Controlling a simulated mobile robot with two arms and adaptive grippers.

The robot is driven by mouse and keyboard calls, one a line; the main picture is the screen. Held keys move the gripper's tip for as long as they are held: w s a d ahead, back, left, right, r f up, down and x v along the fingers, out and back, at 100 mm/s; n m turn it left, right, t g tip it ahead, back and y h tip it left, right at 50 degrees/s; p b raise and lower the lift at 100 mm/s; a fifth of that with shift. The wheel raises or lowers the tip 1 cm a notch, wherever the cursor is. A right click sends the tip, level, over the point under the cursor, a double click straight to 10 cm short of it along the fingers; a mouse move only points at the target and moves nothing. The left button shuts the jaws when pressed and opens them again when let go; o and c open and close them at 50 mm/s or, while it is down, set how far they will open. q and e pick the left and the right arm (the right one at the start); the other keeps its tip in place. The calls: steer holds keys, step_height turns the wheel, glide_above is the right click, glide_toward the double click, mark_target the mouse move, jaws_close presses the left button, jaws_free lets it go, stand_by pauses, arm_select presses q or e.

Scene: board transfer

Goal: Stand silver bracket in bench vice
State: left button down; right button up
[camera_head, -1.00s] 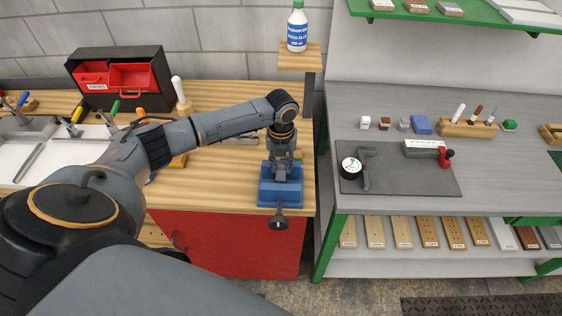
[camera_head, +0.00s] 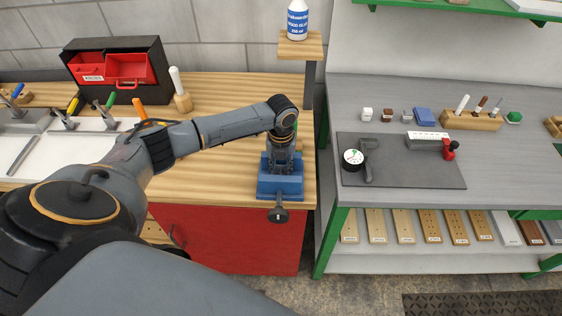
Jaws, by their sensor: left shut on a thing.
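The blue bench vice (camera_head: 280,188) stands at the front right of the wooden bench, its dark handle (camera_head: 278,214) hanging over the front edge. My left gripper (camera_head: 281,163) points down right at the vice's jaws and is shut on the silver bracket. The bracket is almost wholly hidden by the gripper, so I cannot tell how deep it sits between the jaws or whether it touches them. My right gripper is not in view.
A glue bottle (camera_head: 298,20) stands on a small wooden shelf behind the vice. To the right, a grey bench (camera_head: 490,90) carries a dark mat (camera_head: 420,178) with a gauge and tools. A black box with red bins (camera_head: 115,70) stands back left.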

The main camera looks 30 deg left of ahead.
mark_target(281, 165)
arm_select(q)
steer(key=c, duration=1)
jaws_free()
steer(key=shift+r, duration=0.15)
step_height(281, 165, up, 12)
steer(key=shift+f, duration=0.1)
steer(key=shift+f, duration=0.1)
